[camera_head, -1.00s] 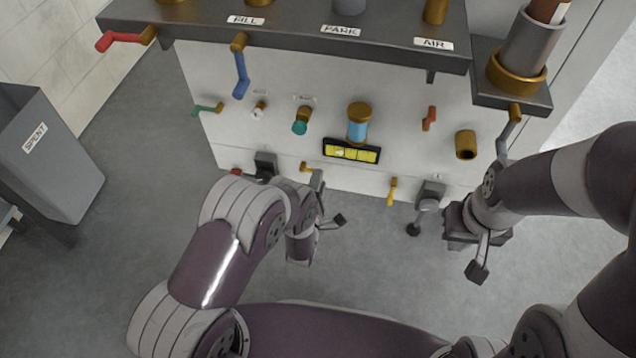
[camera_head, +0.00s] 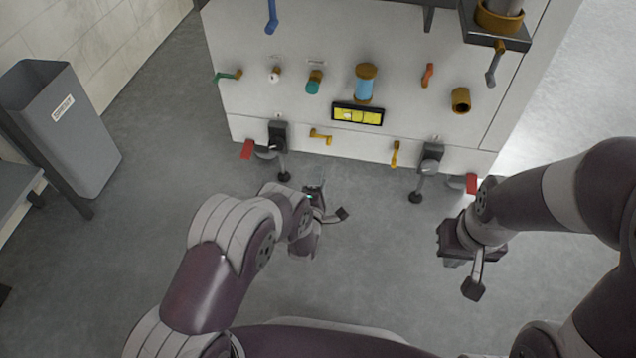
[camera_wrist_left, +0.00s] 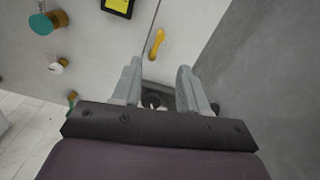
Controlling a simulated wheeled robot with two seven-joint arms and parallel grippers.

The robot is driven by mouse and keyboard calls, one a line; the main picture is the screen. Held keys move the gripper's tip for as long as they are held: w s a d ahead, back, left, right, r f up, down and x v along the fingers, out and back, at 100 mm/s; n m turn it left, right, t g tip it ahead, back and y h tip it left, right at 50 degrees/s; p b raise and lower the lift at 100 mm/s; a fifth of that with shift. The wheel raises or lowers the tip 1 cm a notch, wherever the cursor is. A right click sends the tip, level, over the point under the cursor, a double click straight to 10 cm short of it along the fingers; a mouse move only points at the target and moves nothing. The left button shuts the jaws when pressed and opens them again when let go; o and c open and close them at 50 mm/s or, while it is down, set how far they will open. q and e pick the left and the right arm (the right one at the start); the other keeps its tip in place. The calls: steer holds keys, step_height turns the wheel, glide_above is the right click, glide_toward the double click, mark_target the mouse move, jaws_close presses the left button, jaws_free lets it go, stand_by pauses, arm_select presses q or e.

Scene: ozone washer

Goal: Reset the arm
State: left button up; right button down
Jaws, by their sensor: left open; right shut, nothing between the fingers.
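My left gripper (camera_head: 322,202) is in front of the washer panel, below the yellow display, over the grey floor. In the left wrist view its two pale fingers (camera_wrist_left: 158,92) stand apart with nothing held between them. My right gripper (camera_head: 455,240) is at the right, low in front of the panel and over the floor. Its fingers are mostly hidden from the head camera, and nothing shows in it. Both grippers look clear of the panel's handles and valves.
The white panel (camera_head: 230,50) carries a green valve (camera_head: 314,82), a blue cylinder (camera_head: 365,86), a yellow display (camera_head: 357,114), and yellow levers (camera_head: 320,136). Black-knobbed levers (camera_head: 284,176) stick out low, with red handles (camera_head: 247,150) beside them. A grey bin (camera_head: 75,120) stands left. Floor in front is open.

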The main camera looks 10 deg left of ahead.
stand_by(0.4)
arm_select(q)
steer(key=s+f+m+g+p, duration=0.1)
steer(key=s+f+m+g, duration=0.7)
steer(key=f+m+g, duration=0.2)
steer(key=s+a+r+m+g+p, duration=0.3)
steer(key=s+r, duration=0.5)
steer(key=r, duration=0.5)
steer(key=s+a+r+m+g+y+p, duration=0.1)
steer(key=s+a+r+m+g+p, duration=0.2)
steer(key=s+r, duration=0.8)
steer(key=s+a+r+m+g+p, duration=0.2)
steer(key=s+r+m+g+p, duration=0.15)
steer(key=r, duration=1.25)
step_height(320, 180, up, 44)
steer(key=t+p, duration=0.3)
steer(key=p, duration=3.7)
steer(key=shift+w+a+f, duration=0.2)
steer(key=shift+w+a, duration=0.1)
